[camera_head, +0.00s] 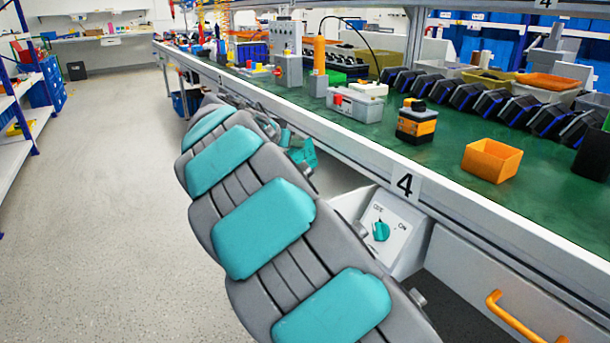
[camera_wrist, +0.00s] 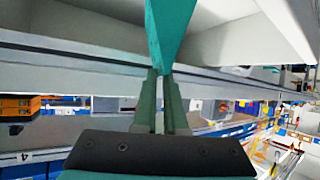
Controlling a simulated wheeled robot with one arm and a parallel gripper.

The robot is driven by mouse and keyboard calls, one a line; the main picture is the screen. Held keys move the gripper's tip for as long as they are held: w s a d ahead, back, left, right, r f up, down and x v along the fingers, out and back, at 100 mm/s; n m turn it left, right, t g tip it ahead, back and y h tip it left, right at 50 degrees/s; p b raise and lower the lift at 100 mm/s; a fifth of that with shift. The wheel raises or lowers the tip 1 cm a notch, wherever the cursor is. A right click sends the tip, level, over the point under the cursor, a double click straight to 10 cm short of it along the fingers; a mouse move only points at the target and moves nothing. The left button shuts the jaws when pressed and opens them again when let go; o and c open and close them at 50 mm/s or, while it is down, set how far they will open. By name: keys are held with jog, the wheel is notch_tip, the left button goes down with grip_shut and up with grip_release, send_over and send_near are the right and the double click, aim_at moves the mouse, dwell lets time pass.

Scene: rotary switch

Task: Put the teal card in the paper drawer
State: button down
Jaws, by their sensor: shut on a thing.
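In the wrist view, my gripper (camera_wrist: 160,80) is shut on the teal card (camera_wrist: 168,35), which extends from the fingertips to the top edge of the picture. Pale walls and a grey inner surface (camera_wrist: 215,28) lie beyond the card, like the inside of an open drawer; I cannot tell whether this is the paper drawer. The card seems to be in front of it, but its depth relative to the walls is unclear.
A drawer front with an orange handle (camera_head: 515,318) is under the green-topped bench (camera_head: 375,140) at the lower right. Left of it is a white switch box with a teal knob (camera_head: 381,231), marked OFF and ON. An orange bin (camera_head: 491,160) stands on the bench. The left floor is clear.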

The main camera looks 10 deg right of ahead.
notch_tip(320, 180, down, 7)
jog(key=shift+f, duration=0.1)
jog(key=c, duration=0.9)
grip_release()
jog(key=shift+c, duration=0.2)
jog(key=v, duration=1.2)
jog(key=shift+b, duration=0.35)
